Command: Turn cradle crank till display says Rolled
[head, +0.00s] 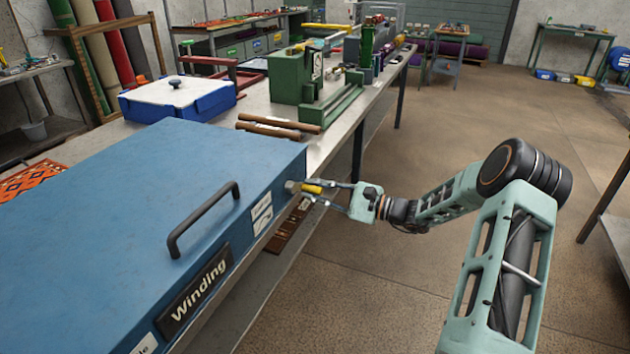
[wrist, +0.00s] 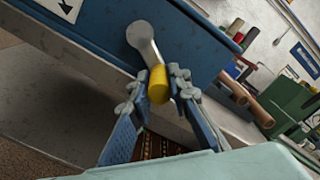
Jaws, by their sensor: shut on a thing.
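The blue cradle cabinet (head: 150,185) stands on the long bench, with a dark handle on its lid. Its display (head: 194,290) on the front side reads "Winding". The crank (head: 293,187) sticks out of the same side near the far corner. In the wrist view its grey arm (wrist: 144,42) runs down to a yellow knob (wrist: 158,84). My gripper (head: 318,190) is shut on the yellow knob, with a finger on each side; it also shows in the wrist view (wrist: 160,95). The fingers hide part of the knob.
Brown rolls (head: 275,128) lie on the bench behind the cabinet. A blue box with a white lid (head: 175,95) and a green machine (head: 310,80) stand further back. The floor (head: 370,265) right of the bench is open.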

